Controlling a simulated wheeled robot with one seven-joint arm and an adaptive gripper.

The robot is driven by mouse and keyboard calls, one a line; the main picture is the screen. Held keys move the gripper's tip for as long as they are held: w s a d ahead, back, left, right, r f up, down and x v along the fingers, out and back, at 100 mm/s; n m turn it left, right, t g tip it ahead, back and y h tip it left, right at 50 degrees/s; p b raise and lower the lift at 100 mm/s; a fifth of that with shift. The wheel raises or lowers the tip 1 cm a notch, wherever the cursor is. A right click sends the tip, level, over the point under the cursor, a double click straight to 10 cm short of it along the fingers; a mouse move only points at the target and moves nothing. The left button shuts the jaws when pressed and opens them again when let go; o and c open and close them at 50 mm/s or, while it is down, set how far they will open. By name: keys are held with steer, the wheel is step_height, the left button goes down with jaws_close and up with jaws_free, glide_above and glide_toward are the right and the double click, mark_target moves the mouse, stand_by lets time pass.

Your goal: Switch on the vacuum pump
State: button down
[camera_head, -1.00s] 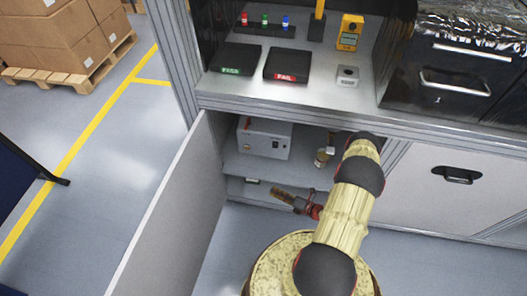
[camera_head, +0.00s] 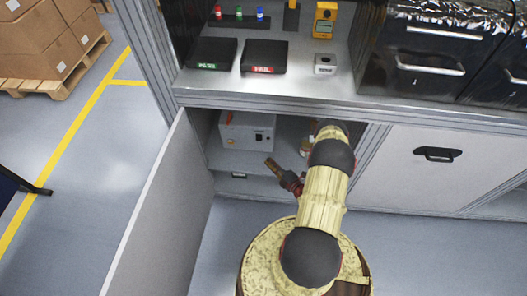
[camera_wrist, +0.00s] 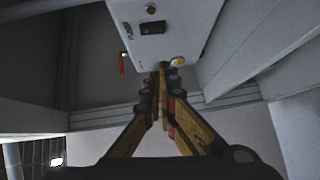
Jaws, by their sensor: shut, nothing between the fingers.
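A light grey box with controls on its front, which looks like the vacuum pump (camera_head: 238,132), stands inside the open lower cabinet. In the wrist view the pump (camera_wrist: 180,12) shows at the top, with a black rocker switch (camera_wrist: 152,27), a round knob (camera_wrist: 151,8) and a small round brass-coloured fitting (camera_wrist: 178,61) on its face. I cannot tell the switch position. My gripper (camera_wrist: 163,72) is shut and empty, its tips pointing at the pump's front near the fitting. In the head view my gripper (camera_head: 269,162) is just below and right of the pump.
The open cabinet door (camera_head: 150,215) stands to the left of my arm. The worktop (camera_head: 270,88) overhangs the opening. In the wrist view a small red object (camera_wrist: 122,64) is left of the pump. A closed drawer front (camera_head: 430,170) is to the right.

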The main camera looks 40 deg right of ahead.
steer(key=b, duration=0.2)
glide_toward(259, 138)
steer(key=w+a+f, duration=0.2)
steer(key=w+a, duration=0.1)
steer(key=a, duration=0.2)
steer(key=shift+w+d+b, duration=0.65)
steer(key=shift+w+d, duration=0.95)
steer(key=shift+w, duration=0.15)
